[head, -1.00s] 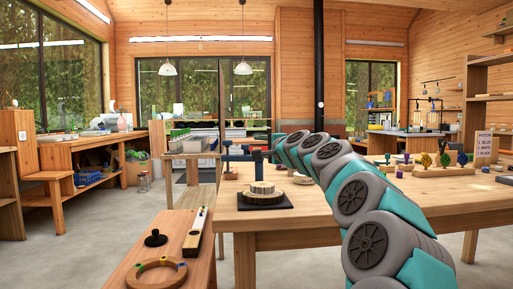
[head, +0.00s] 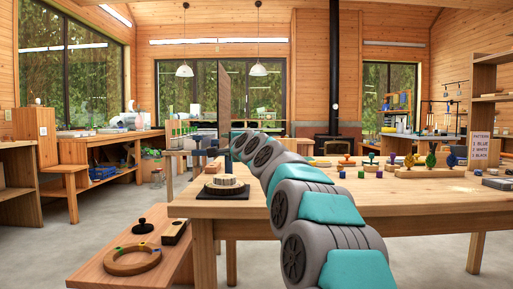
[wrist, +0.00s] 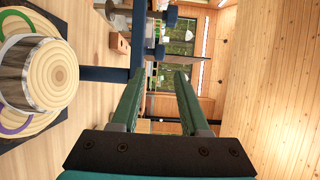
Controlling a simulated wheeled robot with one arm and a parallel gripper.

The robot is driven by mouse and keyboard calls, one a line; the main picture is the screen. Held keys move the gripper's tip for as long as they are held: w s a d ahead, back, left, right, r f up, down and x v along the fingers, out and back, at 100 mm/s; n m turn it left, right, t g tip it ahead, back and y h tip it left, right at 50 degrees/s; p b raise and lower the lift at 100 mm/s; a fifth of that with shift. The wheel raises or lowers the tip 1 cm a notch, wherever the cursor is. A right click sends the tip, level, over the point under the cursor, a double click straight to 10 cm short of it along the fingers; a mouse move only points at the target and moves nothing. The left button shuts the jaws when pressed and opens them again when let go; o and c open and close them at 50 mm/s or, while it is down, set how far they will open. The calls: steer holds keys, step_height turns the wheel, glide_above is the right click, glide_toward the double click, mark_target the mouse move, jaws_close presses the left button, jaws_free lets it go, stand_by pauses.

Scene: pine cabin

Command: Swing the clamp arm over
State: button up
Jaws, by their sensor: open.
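The clamp's dark blue bar (wrist: 103,74) shows in the wrist view, running from the round wooden stack (wrist: 50,76) to a dark blue upright piece (wrist: 138,38). The stack sits on a dark base plate (wrist: 66,118). In the head view the stack (head: 224,182) and base plate (head: 222,194) are at the table's left end, with a dark blue clamp part (head: 212,152) behind them. My gripper (wrist: 166,72) is open, its green fingers apart with nothing seen between them. Its left finger is close to the bar's end; I cannot tell whether they touch. The head view does not show the fingers clearly.
The wooden table (head: 400,207) extends right, with small coloured pieces and a holder (head: 430,172) towards its back. A lower bench (head: 110,272) at front left bears a wooden ring (head: 132,262) and a black knob (head: 142,227). The floor at left is open.

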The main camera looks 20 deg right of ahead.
mark_target(218, 140)
steer(key=shift+w+a, duration=0.1)
steer(key=shift+w, duration=0.2)
steer(key=w, duration=0.1)
steer(key=w+p, duration=0.1)
steer(key=w, duration=0.1)
steer(key=w+p, duration=0.1)
steer(key=w, duration=0.1)
steer(key=shift+w+a, duration=0.25)
steer(key=shift+a, duration=0.15)
steer(key=shift+w+r+p, duration=0.25)
steer(key=shift+w+p, duration=0.4)
steer(key=shift+p, duration=0.05)
steer(key=o, duration=0.4)
steer(key=shift+s, duration=0.1)
steer(key=shift+c, duration=0.2)
steer(key=shift+d+f, duration=0.1)
steer(key=shift+f, duration=0.05)
steer(key=shift+c, duration=0.7)
steer(key=c, duration=0.4)
steer(key=shift+o, duration=0.5)
steer(key=shift+r, duration=0.25)
steer(key=shift+o, duration=0.3)
steer(key=shift+r, duration=0.1)
